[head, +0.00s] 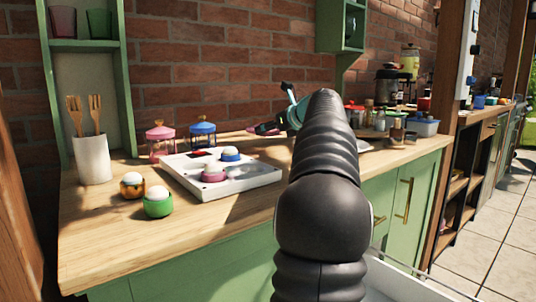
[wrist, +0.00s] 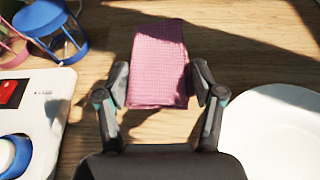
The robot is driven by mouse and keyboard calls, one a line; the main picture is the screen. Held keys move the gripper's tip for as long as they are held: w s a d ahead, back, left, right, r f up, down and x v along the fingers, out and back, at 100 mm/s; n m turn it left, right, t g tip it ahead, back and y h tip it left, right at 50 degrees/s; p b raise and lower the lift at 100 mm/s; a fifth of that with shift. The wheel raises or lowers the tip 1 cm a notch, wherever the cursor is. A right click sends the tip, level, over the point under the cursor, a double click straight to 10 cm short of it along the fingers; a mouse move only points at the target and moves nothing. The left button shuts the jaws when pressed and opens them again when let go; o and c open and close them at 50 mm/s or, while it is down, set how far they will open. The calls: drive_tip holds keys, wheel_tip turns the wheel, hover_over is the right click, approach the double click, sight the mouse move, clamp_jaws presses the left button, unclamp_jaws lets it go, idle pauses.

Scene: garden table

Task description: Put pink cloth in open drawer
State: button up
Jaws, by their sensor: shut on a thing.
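The pink cloth (wrist: 160,50) is a folded, waffle-textured rectangle in the wrist view. My gripper (wrist: 160,85) has one finger at each long side of the cloth and is shut on its near part. The open drawer (head: 425,286) shows as a pale box at the bottom right of the head view, partly hidden by my arm.
A white tray (head: 262,179) with cups stands left of my arm on the wooden counter (head: 110,235). Pink (head: 160,142) and blue (head: 202,134) lanterns stand behind it. A white plate (wrist: 275,130) lies right of my gripper. Jars and a blue box (head: 423,127) stand farther right.

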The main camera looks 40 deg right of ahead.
sight(268, 152)
drive_tip(key=shift+a+f, duration=0.4)
drive_tip(key=shift+a, duration=0.2)
drive_tip(key=shift+f+b, duration=0.9)
drive_tip(key=shift+f, duration=1.05)
drive_tip(key=shift+f, duration=0.15)
drive_tip(key=o, duration=0.8)
